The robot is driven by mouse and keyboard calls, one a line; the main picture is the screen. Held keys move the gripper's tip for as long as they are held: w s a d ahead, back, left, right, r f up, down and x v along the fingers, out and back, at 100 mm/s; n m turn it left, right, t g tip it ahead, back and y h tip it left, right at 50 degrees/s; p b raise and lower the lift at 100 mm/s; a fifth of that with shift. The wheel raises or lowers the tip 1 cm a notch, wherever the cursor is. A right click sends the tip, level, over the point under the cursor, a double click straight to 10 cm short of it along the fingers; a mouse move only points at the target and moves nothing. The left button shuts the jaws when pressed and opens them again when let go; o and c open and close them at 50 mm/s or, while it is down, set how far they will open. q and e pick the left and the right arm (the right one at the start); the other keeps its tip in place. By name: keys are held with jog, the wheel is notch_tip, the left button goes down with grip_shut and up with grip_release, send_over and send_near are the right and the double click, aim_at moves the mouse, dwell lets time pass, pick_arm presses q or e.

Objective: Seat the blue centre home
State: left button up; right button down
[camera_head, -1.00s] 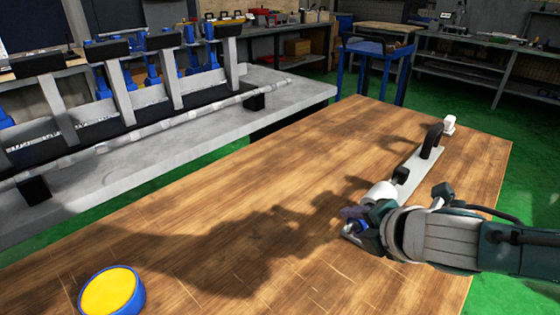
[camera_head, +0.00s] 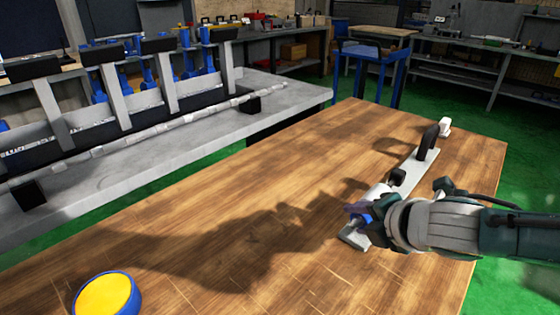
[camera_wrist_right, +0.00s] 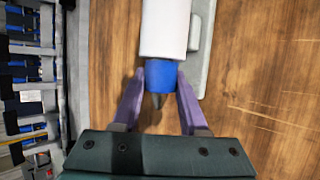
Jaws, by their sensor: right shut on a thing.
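The blue centre (camera_wrist_right: 161,76) has a blue collar and a dark grey tip. In the right wrist view it lies between the purple fingers of my right gripper (camera_wrist_right: 160,82), which is shut on it. Its blue end meets the end of the white cylinder (camera_wrist_right: 165,28) with no visible gap; how deep it sits inside is hidden. In the head view my right gripper (camera_head: 364,212) is at the near end of the grey fixture (camera_head: 353,238), and the wrist covers part of the centre and cylinder. My left gripper is not in view.
The fixture lies on a wooden table (camera_head: 230,215) and carries a black upright handle (camera_head: 429,142) and a white block (camera_head: 445,126) farther back. A round yellow and blue object (camera_head: 106,294) sits front left. A grey machine bench (camera_head: 150,150) stands behind; the table's middle is clear.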

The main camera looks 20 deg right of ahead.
jog(key=shift+d, duration=0.2)
jog(key=shift+c, duration=2.1)
grip_release()
jog(key=shift+w, duration=0.1)
jog(key=shift+o, duration=0.3)
jog(key=shift+f, duration=0.1)
jog(key=shift+s+r, duration=0.2)
jog(key=shift+s, duration=0.05)
jog(key=p+v, duration=0.4)
jog(key=v, duration=0.5)
jog(key=shift+r, duration=0.4)
jog(key=shift+a, duration=0.1)
